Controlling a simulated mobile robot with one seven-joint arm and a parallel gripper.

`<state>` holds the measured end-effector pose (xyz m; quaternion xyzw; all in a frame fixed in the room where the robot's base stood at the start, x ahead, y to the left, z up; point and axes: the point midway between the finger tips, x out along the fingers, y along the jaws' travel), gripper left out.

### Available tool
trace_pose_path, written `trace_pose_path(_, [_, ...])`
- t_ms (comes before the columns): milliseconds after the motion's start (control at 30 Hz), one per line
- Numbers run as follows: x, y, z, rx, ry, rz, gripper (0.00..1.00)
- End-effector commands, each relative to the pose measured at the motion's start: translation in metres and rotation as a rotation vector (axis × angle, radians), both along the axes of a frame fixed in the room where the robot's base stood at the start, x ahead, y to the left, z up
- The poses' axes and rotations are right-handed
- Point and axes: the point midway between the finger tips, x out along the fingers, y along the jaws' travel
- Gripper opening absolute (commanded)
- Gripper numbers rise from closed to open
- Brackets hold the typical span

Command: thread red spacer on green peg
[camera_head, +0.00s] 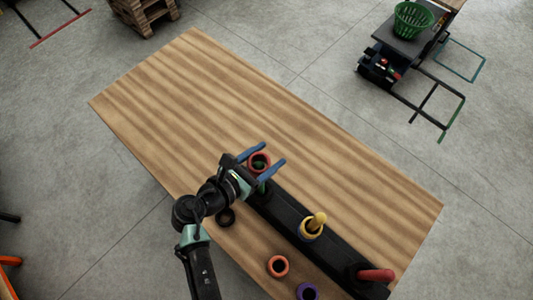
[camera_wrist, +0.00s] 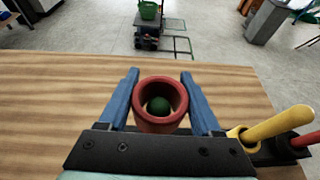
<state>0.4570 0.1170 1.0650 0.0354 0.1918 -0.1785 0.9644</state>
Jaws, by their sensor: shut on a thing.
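The red spacer (camera_head: 251,158) is a thick, hollow ring held over the green peg's end of the black rack. It also shows upright between my fingers in the wrist view (camera_wrist: 157,126). My gripper (camera_head: 267,157) is shut on it, with a blue finger on each side. The green peg (camera_wrist: 159,105) shows its rounded tip inside the spacer's opening. More green (camera_head: 262,187) shows just below the spacer in the head view, so the spacer appears lined up with the peg. I cannot tell how far down it sits.
The black rack (camera_head: 333,243) also carries a yellow peg (camera_head: 318,219) with rings at its foot and a red peg (camera_head: 377,275). An orange ring (camera_head: 269,267), a purple ring (camera_head: 299,292) and a dark ring (camera_head: 226,225) lie nearby. The wooden table (camera_head: 200,100) beyond is clear.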

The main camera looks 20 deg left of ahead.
Motion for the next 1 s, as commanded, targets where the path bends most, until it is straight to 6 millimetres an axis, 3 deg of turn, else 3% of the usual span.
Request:
trace_pose_path(67, [0.0, 0.0, 0.0, 0.0, 0.0, 0.0, 0.11])
trace_pose_path(100, [0.0, 0.0, 0.0, 0.0, 0.0, 0.0, 0.67])
trace_pose_path(300, [0.0, 0.0, 0.0, 0.0, 0.0, 0.0, 1.0])
trace_pose_path(767, [-0.003, 0.002, 0.001, 0.001, 0.0, 0.002, 1.0])
trace_pose_path(1000, [-0.036, 0.015, 0.014, 0.001, 0.0, 0.005, 1.0])
